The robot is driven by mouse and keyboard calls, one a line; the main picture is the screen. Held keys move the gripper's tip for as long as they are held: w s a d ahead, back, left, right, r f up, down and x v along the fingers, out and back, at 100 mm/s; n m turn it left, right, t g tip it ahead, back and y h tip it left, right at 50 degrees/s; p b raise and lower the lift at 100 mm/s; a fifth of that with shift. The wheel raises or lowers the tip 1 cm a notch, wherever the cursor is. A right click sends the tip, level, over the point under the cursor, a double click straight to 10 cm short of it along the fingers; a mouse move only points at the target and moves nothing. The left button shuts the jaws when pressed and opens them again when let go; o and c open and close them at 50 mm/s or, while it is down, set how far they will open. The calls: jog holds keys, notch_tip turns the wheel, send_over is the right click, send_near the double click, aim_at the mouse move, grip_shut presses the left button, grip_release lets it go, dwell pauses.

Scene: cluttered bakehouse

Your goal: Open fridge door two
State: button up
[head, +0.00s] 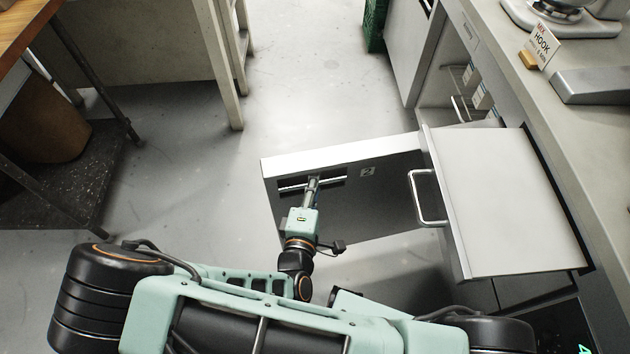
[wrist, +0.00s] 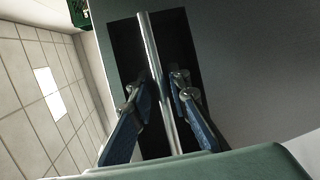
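Fridge door two (head: 395,195), a dark grey panel with a pale top edge and a "2" label (head: 368,171), stands swung well out from the counter front into the aisle. Its bar handle (head: 290,187) sits in a dark recess near the door's free end. My gripper (head: 314,181) is at this handle. The fridge opening (head: 455,85) shows behind the door, with a wire shelf and cartons inside.
A pulled-out drawer (head: 500,190) with a bar handle juts from the counter, right of the door. A wooden table (head: 25,25) and pale rack legs (head: 232,90) stand left. A green crate (head: 375,25) stands at the back. The floor (head: 190,170) left of the door is clear.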

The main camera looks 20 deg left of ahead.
jog(key=shift+s, duration=0.1)
jog(key=v, duration=0.7)
jog(key=shift+s, duration=0.15)
jog(key=shift+d+r, duration=0.1)
dwell(0.4)
